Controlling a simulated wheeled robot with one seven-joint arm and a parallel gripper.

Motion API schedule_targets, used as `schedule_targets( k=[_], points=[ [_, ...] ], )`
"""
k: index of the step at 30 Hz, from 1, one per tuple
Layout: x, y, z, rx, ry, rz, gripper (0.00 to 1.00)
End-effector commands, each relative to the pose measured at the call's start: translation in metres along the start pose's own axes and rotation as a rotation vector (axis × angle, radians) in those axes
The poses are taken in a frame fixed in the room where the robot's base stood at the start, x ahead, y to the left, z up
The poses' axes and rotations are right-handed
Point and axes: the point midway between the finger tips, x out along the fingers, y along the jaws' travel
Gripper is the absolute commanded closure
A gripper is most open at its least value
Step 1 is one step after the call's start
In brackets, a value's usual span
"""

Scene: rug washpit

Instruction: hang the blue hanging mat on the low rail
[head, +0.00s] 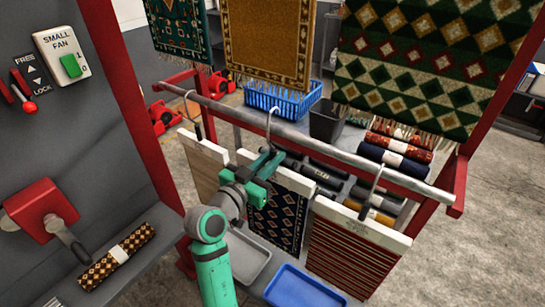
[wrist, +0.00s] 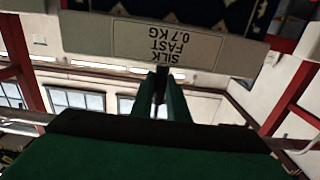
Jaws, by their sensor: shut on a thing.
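The blue hanging mat (head: 283,212) is dark blue with pale diamonds and hangs upright between two other hanging mats. Its pale top bar, partly hidden by my gripper in the head view, shows in the wrist view (wrist: 150,40) with an upside-down label, "SILK FAST 0.7 KG". My gripper (head: 264,165), with teal fingers, is shut on the mat's hook just above the bar; its fingers also show in the wrist view (wrist: 160,88). The hook (head: 271,120) curves up to the grey low rail (head: 325,147) and appears over it. I cannot tell whether the rail bears it.
A cream mat (head: 203,168) hangs left and a red striped mat (head: 348,250) right, each on a hook. Patterned rugs (head: 268,40) hang behind. Shelves of rolled rugs (head: 398,150) and a blue basket (head: 285,100) stand beyond. A grey control panel (head: 60,130) is at left.

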Motion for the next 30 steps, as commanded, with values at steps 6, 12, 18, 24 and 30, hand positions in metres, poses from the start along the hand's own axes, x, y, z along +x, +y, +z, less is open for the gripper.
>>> schedule_targets(
  k=[6, 12, 18, 24, 30],
  points=[
    [0.000, 0.000, 0.007, -0.001, 0.002, -0.001, 1.00],
    [0.000, 0.000, 0.014, -0.001, 0.002, 0.000, 1.00],
    [0.000, 0.000, 0.021, -0.001, 0.001, 0.000, 1.00],
    [0.000, 0.000, 0.027, -0.001, 0.001, 0.000, 1.00],
    [0.000, 0.000, 0.034, -0.001, 0.001, -0.001, 1.00]
  ],
)
